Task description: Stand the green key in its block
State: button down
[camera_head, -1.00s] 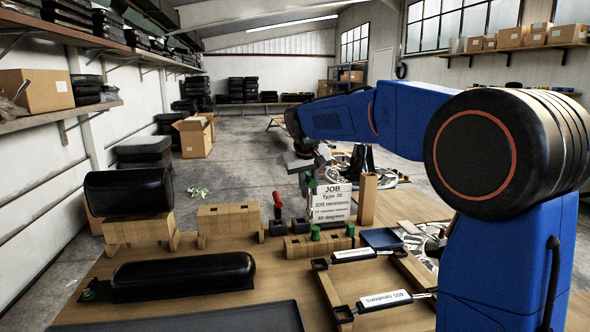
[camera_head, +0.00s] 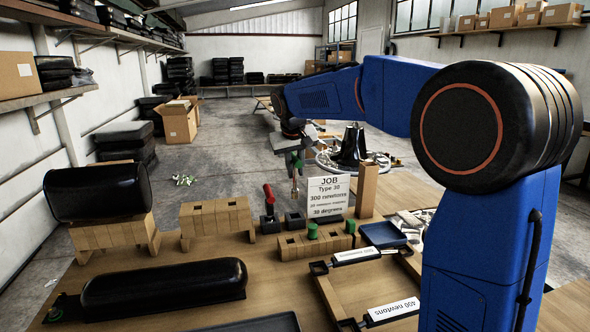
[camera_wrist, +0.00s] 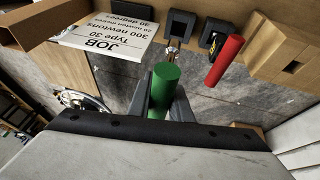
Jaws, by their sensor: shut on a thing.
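My gripper (camera_head: 295,157) is shut on the green key (camera_wrist: 165,85), holding it by its green handle. The key's metal end (camera_wrist: 173,55) points down in the head view (camera_head: 294,188), above the empty-looking black block (camera_head: 293,219). In the wrist view the metal end appears close to that black block (camera_wrist: 180,25); I cannot tell whether it is over its opening. The red key (camera_head: 268,195) stands tilted in the other black block (camera_head: 270,223), to the left in the head view.
The JOB sign (camera_head: 326,197) stands right of the blocks, with a wooden post (camera_head: 367,190) beside it. A wooden block with green pegs (camera_head: 300,247) lies in front. A wooden stand (camera_head: 216,219) is at left. A blue tray (camera_head: 383,235) lies to the right.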

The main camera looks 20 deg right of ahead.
aim_at(295, 196)
jog(key=shift+s, duration=0.1)
jog(key=shift+f, duration=3.15)
jog(key=shift+f, duration=1.85)
jog(key=c, duration=1.5)
grip_release()
jog(key=shift+c, duration=0.2)
jog(key=shift+r, duration=0.1)
